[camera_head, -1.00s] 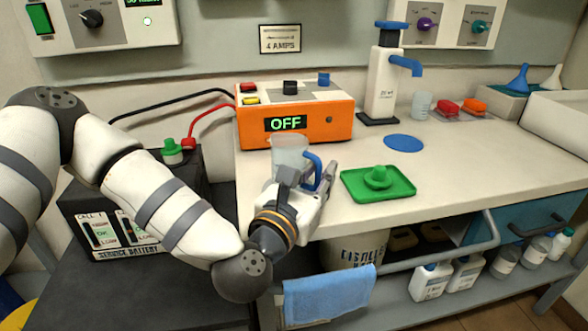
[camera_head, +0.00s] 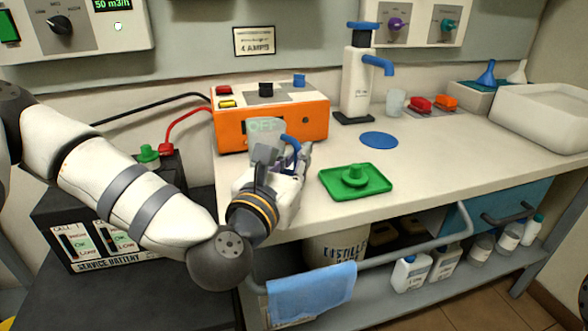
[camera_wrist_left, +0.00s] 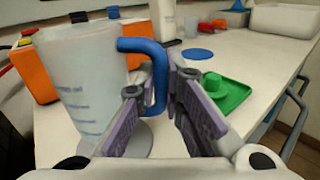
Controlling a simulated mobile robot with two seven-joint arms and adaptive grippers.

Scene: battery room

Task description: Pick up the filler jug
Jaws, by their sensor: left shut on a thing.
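The filler jug (camera_head: 267,128) is a translucent beaker with a blue handle, above the left front part of the bench. In the left wrist view the jug (camera_wrist_left: 82,85) shows blue measuring marks, and its blue handle (camera_wrist_left: 158,75) passes between my fingers. My left gripper (camera_head: 285,155) is shut on the handle; it also shows in the left wrist view (camera_wrist_left: 162,100). The jug looks raised off the bench, upright or nearly so. My left gripper hides its lower part in the head view. My right gripper is not in view.
A white dispenser (camera_head: 355,85) stands at the back. A blue towel (camera_head: 312,292) hangs on the front rail.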

